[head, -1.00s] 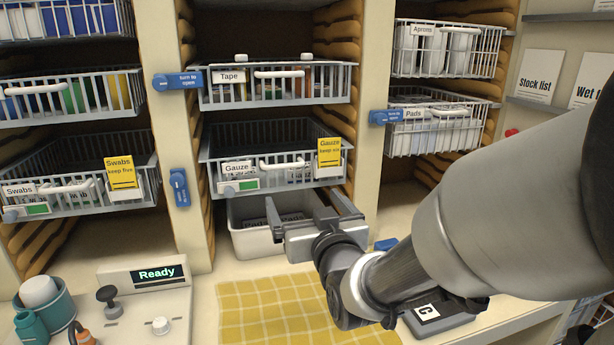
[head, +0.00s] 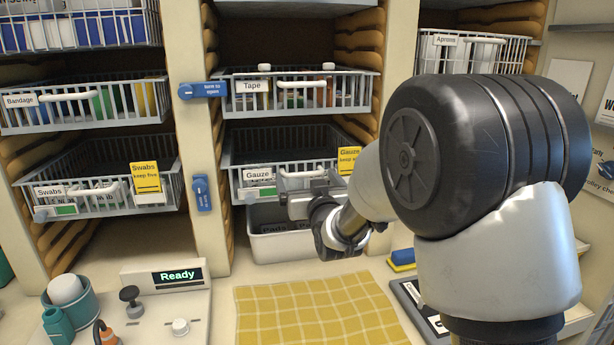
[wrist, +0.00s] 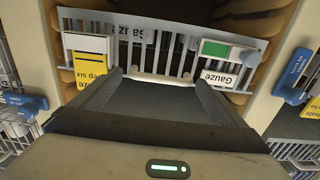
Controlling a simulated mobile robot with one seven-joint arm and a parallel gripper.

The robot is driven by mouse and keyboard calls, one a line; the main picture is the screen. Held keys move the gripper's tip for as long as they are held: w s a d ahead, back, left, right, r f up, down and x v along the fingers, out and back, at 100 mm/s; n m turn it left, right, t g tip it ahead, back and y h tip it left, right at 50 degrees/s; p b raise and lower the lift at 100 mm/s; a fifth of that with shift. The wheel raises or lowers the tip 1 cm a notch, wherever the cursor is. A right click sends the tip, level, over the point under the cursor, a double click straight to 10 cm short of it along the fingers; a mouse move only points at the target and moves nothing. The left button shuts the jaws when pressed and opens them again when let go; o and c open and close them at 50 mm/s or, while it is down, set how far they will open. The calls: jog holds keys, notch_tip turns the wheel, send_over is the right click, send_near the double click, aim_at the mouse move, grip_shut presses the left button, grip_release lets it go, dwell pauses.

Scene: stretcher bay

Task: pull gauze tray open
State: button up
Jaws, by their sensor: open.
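The gauze tray (head: 266,190) is a grey wire basket in the middle column of the head view, with a "Gauze" label, a yellow tag (head: 348,160) and a green-and-white strip. Its pale handle (head: 303,174) is at the front. My gripper (head: 305,182) is at the tray's front, partly hiding the handle and the strip. In the wrist view, the tray (wrist: 180,55) appears upside down. There my open fingers (wrist: 158,75) are on either side of the handle bar; contact is not clear.
A blue latch (head: 202,193) stands upright on the post left of the gauze tray. The tape tray (head: 300,100) is above; a white bin (head: 268,245) is below. The swabs tray (head: 100,190) is at left. A yellow checked cloth (head: 315,312) lies on the counter.

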jog(key=shift+w+a, duration=0.15)
jog(key=shift+w, duration=0.35)
